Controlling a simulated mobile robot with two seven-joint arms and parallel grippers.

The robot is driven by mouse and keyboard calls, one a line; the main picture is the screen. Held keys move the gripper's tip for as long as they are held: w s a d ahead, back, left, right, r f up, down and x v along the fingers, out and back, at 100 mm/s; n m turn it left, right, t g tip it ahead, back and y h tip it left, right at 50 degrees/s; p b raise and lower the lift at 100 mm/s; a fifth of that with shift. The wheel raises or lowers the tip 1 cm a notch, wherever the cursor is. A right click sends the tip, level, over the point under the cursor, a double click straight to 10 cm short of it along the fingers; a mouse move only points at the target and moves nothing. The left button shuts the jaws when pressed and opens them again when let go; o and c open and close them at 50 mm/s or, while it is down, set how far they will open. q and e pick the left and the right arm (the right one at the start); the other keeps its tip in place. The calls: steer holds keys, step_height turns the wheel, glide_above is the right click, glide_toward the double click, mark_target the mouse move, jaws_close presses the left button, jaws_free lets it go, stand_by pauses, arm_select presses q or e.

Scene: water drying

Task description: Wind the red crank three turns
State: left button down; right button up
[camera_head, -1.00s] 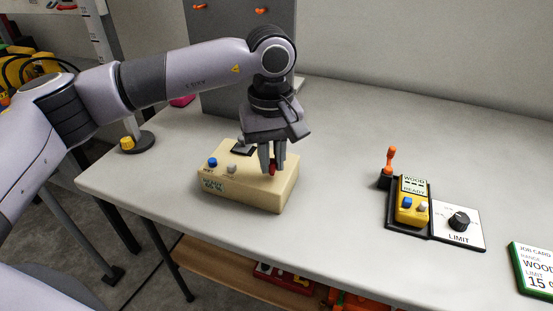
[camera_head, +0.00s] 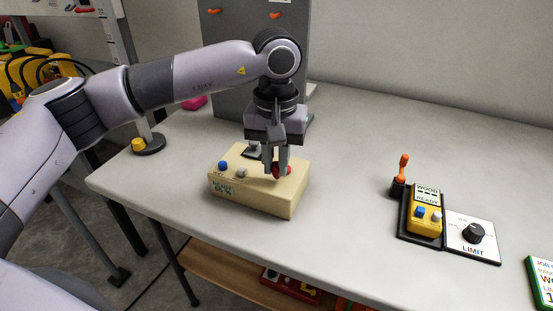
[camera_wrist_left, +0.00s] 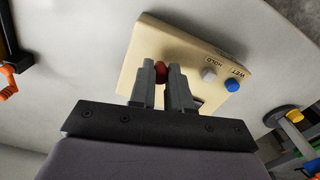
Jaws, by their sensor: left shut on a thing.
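The red crank (camera_head: 276,170) is on top of a cream box (camera_head: 243,196) on the grey table; only its red parts show, partly hidden by fingers. My left gripper (camera_head: 276,169) points down from above and is shut on the crank's red knob. In the left wrist view the red knob (camera_wrist_left: 161,70) sits between the two grey fingertips (camera_wrist_left: 160,72). The box has a blue button (camera_head: 223,165), a grey button (camera_head: 241,173) and a small display reading READY and a percentage. My right gripper is not in view.
A yellow meter (camera_head: 425,221) stands in a black holder at the right, beside a LIMIT dial (camera_head: 473,233) and an orange-handled lever (camera_head: 402,170). A green-edged job card (camera_head: 541,283) lies at the right edge. A grey panel (camera_head: 232,65) stands behind the box. The table's middle is clear.

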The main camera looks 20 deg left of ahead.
mark_target(276, 163)
arm_select(q)
steer(key=shift+r, duration=0.1)
steer(key=c, duration=1.1)
jaws_free()
steer(key=shift+r, duration=0.1)
step_height(276, 163, up, 7)
steer(key=shift+p, duration=0.4)
